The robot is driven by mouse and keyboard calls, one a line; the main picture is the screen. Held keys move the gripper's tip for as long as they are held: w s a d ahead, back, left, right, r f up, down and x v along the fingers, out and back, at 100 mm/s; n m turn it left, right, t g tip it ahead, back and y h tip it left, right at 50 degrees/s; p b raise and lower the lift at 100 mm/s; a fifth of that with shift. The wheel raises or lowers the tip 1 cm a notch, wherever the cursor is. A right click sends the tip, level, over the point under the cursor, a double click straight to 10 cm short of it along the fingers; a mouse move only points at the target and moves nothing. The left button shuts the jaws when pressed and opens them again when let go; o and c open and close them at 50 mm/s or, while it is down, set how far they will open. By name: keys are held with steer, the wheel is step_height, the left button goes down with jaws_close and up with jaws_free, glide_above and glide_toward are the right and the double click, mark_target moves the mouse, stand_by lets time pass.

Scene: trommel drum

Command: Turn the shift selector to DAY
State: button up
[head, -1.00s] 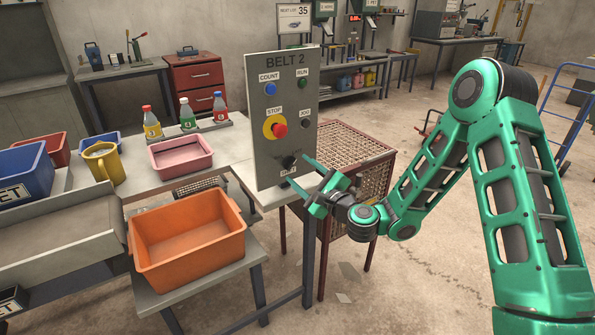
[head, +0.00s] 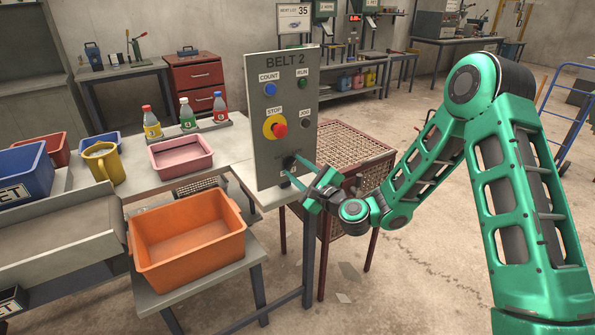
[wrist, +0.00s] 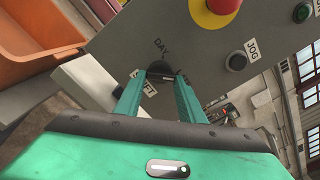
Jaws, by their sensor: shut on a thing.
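The upright grey BELT 2 panel (head: 260,135) stands on the table's right end. The black shift selector knob (head: 288,162) is low on it, below the red stop button (head: 280,130). My gripper (head: 297,176) is shut on the selector. In the wrist view, the two green fingers (wrist: 160,88) are on either side of the dark knob (wrist: 162,68), which they partly hide. The word DAY (wrist: 162,47) shows just beyond the knob, and a partly covered label ending in FT (wrist: 149,88) shows by the left finger. The knob's pointer direction cannot be made out.
An orange bin (head: 190,240) stands below and left of the panel. A wire-mesh cage (head: 345,150) stands behind my gripper. The JOG button (wrist: 236,61) and stop button (wrist: 212,12) are on the same panel. The floor to the right is mostly open.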

steer(key=shift+n, duration=0.3)
steer(key=n, duration=0.9)
steer(key=shift+r, duration=0.2)
steer(key=n, duration=0.4)
steer(key=shift+r+n, duration=0.1)
steer(key=shift+n, duration=2)
steer(key=o, duration=1.1)
steer(key=shift+c, duration=0.2)
